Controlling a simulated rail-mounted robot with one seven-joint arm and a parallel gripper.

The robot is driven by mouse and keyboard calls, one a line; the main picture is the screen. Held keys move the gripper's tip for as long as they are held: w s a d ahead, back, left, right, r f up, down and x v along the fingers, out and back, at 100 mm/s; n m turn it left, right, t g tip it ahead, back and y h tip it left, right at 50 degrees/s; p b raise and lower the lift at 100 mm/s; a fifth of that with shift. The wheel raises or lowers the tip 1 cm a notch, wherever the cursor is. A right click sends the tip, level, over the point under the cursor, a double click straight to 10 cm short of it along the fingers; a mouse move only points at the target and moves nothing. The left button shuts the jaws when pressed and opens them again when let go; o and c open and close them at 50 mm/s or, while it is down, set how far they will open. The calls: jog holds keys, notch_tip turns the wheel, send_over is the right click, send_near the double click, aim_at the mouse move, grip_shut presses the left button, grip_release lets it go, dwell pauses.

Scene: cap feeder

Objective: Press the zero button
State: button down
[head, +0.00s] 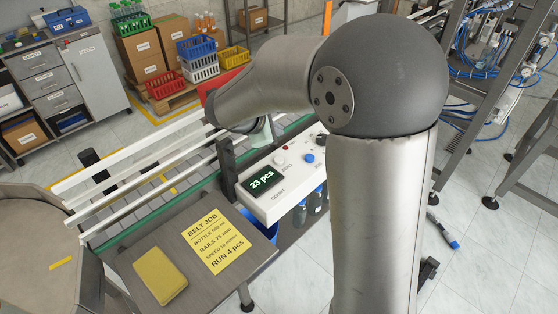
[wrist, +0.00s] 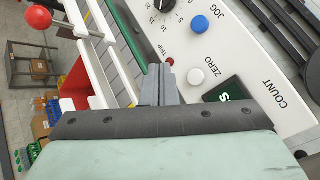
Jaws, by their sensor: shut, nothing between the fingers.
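The white zero button (wrist: 196,76) sits on the white control panel (wrist: 262,75), beside the ZERO label, in the wrist view. It also shows in the head view (head: 280,158), near the green counter display (head: 262,180) reading "23 pcs". My gripper (wrist: 160,70) is shut with nothing between its fingers. In the wrist view its fingertips appear just left of the white button, and no contact is visible. In the head view my arm hides most of the gripper.
A blue JOG button (wrist: 200,24), a small red TRIP light (wrist: 168,62) and a dark dial (wrist: 166,4) share the panel. White rails (head: 140,165) run along the conveyor beside it. A yellow job sheet (head: 216,238) and yellow block (head: 160,274) lie on the grey table in front.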

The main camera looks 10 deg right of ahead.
aim_at(275, 161)
notch_tip(275, 161, down, 7)
jog(key=b, duration=0.5)
jog(key=shift+f, duration=0.2)
jog(key=shift+f, duration=0.1)
dwell(1.5)
jog(key=shift+f+b, duration=0.3)
jog(key=shift+b, duration=0.3)
jog(key=shift+s+f+b, duration=0.1)
jog(key=shift+f+b, duration=0.45)
jog(key=shift+f, duration=0.05)
dwell(0.3)
jog(key=shift+r, duration=0.1)
jog(key=shift+w+a+r+p, duration=0.1)
jog(key=shift+w+r+p, duration=0.05)
jog(key=shift+r+p, duration=0.3)
jog(key=shift+w+a+r+p, duration=0.1)
jog(key=shift+r+p, duration=0.1)
jog(key=shift+r, duration=0.45)
